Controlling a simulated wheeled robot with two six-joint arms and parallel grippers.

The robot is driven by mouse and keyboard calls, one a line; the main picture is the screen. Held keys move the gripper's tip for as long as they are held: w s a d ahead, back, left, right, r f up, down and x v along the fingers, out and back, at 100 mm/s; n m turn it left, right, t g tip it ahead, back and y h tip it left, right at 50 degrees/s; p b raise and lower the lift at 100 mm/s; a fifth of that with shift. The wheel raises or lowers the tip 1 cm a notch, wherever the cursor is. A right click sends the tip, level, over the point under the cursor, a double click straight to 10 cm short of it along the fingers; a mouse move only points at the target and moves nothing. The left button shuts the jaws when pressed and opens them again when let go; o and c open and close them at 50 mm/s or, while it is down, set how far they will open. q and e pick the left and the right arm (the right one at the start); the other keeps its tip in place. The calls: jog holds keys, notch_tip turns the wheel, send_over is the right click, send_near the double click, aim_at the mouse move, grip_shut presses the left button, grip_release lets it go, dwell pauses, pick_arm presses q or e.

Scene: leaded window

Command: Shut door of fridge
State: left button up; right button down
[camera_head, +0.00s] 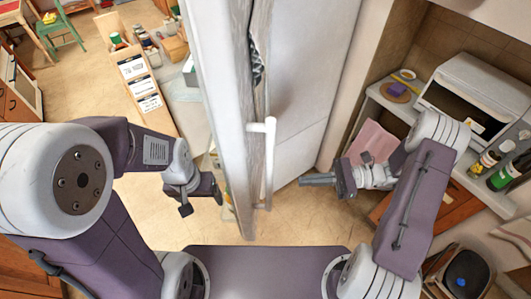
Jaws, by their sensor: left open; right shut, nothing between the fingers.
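The white fridge door (222,90) stands partly open in the middle of the head view, seen nearly edge-on. Its pale vertical handle (269,165) is on the right side of the door's near end. The white fridge body (312,70) is behind and to the right. My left gripper (203,198) is open and empty to the left of the door, a small gap from it in the picture. My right gripper (306,180) is shut and empty to the right of the handle, its fingers pointing left towards it. The fridge's inside is mostly hidden.
A counter (500,205) with a white microwave (478,95), bottles and a sponge stands at the right. A shelf unit with posted papers (140,83) stands behind the door on the left. Open floor (85,90) lies at the far left.

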pick_arm(q)
notch_tip(320, 180, up, 7)
jog(key=p, duration=0.5)
jog(key=shift+f+p, duration=0.2)
jog(key=shift+p, duration=0.1)
pick_arm(e)
jog(key=w+a+r+m+t+y, duration=0.1)
jog(key=w+a, duration=0.1)
jog(key=a, duration=1.1)
jog(key=shift+w+t, duration=0.35)
jog(key=shift+t, duration=0.05)
